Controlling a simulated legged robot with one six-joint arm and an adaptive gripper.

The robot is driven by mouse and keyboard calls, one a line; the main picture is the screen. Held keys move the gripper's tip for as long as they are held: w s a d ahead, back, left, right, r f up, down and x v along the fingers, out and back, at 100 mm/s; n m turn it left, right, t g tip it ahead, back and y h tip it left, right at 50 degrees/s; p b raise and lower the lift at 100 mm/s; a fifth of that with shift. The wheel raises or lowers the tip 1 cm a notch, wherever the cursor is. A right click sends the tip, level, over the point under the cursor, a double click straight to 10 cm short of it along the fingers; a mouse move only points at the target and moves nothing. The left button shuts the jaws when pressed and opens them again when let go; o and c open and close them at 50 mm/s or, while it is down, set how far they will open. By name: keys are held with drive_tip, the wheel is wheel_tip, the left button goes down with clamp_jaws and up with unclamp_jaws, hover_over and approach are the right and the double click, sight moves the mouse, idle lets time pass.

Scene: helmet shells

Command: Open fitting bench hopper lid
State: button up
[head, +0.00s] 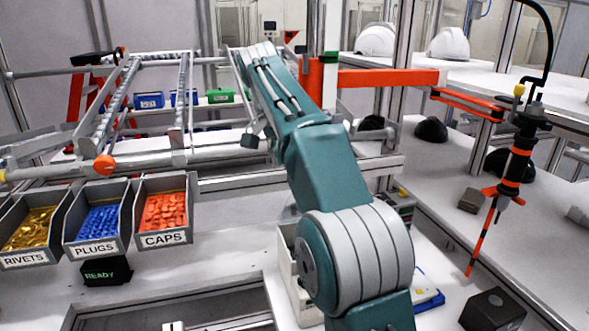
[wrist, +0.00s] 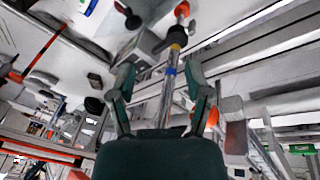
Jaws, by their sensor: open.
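My gripper (wrist: 160,78) is open in the wrist view, with its two green fingers spread apart. A pale rod (wrist: 171,80) with blue and yellow bands, a dark collar and an orange end appears between and beyond the fingers. I cannot tell whether it touches them. A grey box (wrist: 140,48) is beside the rod, to its left. I cannot pick out the hopper or its lid with certainty in either view. In the head view my arm reaches away over the bench (head: 230,235), and my gripper is hidden.
Open bins of rivets (head: 30,228), plugs (head: 97,222) and caps (head: 165,210) stand at left, below a roller rack (head: 110,95). A black READY block (head: 105,271) is in front. An orange-black tool (head: 514,160) hangs at right. White helmet shells (head: 448,44) sit behind.

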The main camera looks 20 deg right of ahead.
drive_tip(key=shift+d+r, duration=0.15)
drive_tip(key=shift+r, duration=0.1)
